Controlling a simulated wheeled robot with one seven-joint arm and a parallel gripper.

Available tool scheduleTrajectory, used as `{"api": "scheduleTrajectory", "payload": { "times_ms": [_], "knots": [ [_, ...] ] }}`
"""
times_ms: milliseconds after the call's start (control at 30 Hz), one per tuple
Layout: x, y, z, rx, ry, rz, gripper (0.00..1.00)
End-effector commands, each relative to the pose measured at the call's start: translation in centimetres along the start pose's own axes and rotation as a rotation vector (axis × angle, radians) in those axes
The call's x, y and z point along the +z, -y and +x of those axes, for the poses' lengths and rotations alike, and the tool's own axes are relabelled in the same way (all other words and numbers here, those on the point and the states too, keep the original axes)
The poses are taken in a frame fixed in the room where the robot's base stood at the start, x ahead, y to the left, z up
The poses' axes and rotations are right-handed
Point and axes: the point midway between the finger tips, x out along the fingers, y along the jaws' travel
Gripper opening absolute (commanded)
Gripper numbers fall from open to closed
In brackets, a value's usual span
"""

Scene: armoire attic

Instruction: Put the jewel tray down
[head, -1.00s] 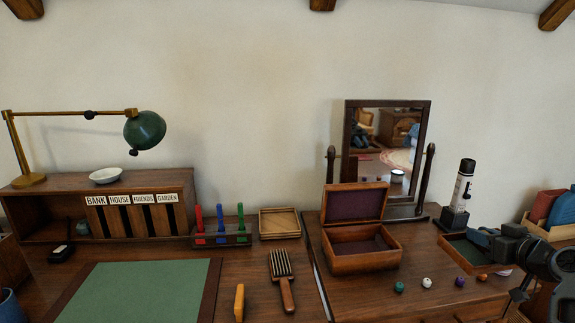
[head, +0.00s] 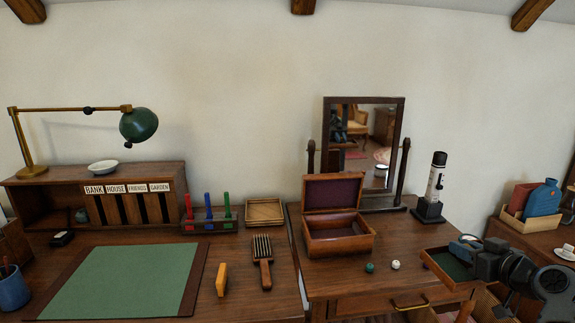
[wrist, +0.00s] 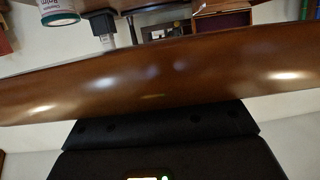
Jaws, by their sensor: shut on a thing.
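The jewel tray (head: 436,266) is a shallow wooden tray with a dark green lining, at the right of the head view. My gripper (head: 476,262) is shut on its right side and holds it near the right end of the dresser top. In the wrist view the brown wooden wall of the tray (wrist: 150,72) fills the middle, close to the camera. My fingertips are hidden. I cannot tell whether the tray touches the surface below. A small bluish round thing (head: 463,247) shows at the tray's far right corner.
An open jewel box (head: 338,238), a mirror (head: 357,205) and a black-and-white cylinder on a stand (head: 435,190) stand behind. Green (head: 370,267) and white (head: 396,265) balls lie left of the tray. A labelled tin (wrist: 60,14) shows in the wrist view.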

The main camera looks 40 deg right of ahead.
Motion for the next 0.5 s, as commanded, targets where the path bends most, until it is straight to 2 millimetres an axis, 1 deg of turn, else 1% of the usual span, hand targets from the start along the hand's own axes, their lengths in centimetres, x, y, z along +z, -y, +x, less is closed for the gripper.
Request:
{"api": "scheduleTrajectory", "payload": {
  "times_ms": [33, 167, 267, 367, 400, 467, 500],
  "knots": [
    [0.5, 1.0, -0.1, -0.011, 0.001, -0.003, 0.00],
    [2.0, 3.8, -0.2, -0.040, 0.003, -0.011, 0.00],
    [3.6, 6.9, -0.3, -0.073, 0.005, -0.020, 0.00],
    [5.8, 11.2, -0.5, -0.118, 0.006, -0.033, 0.00],
    [6.8, 13.2, -0.5, -0.139, 0.007, -0.040, 0.00],
    [8.2, 16.1, -0.7, -0.169, 0.007, -0.049, 0.00],
    [9.2, 18.0, -0.7, -0.189, 0.006, -0.055, 0.00]
  ]
}}
